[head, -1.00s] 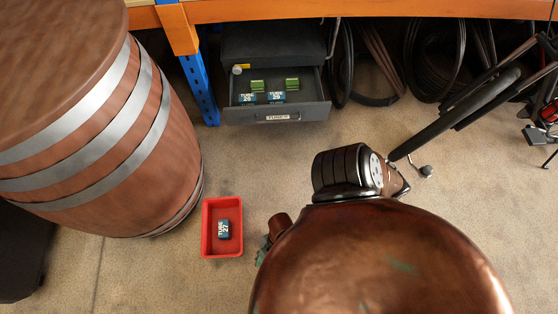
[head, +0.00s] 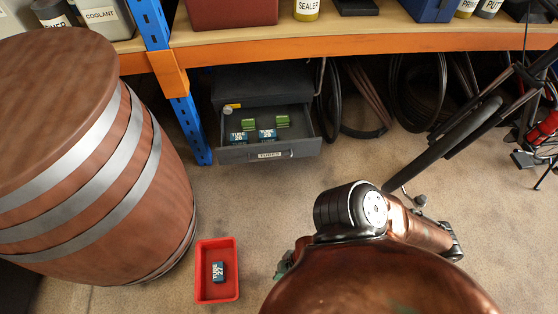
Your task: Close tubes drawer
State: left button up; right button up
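The tubes drawer (head: 230,155) is pulled out of a dark grey cabinet (head: 262,84) under the workbench. Its front carries a white label (head: 270,155) that reads roughly "TUBES". Inside lie two blue tube boxes (head: 267,135) and two green boxes (head: 283,121), with a small pale round item with a yellow part (head: 231,108) at the back left. A copper and black part of my arm fills the lower right of the head view, apart from the drawer. Neither gripper can be made out.
A red bin (head: 235,270) on the floor holds a blue box marked TUBE 27 (head: 218,271). A large wooden barrel (head: 90,170) stands left, beside a blue bench post (head: 190,130). Floor before the drawer is clear.

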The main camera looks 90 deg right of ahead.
aim_at(298, 141)
jog(key=z, duration=3.3)
jog(key=i, duration=0.35)
jog(key=u, duration=0.6)
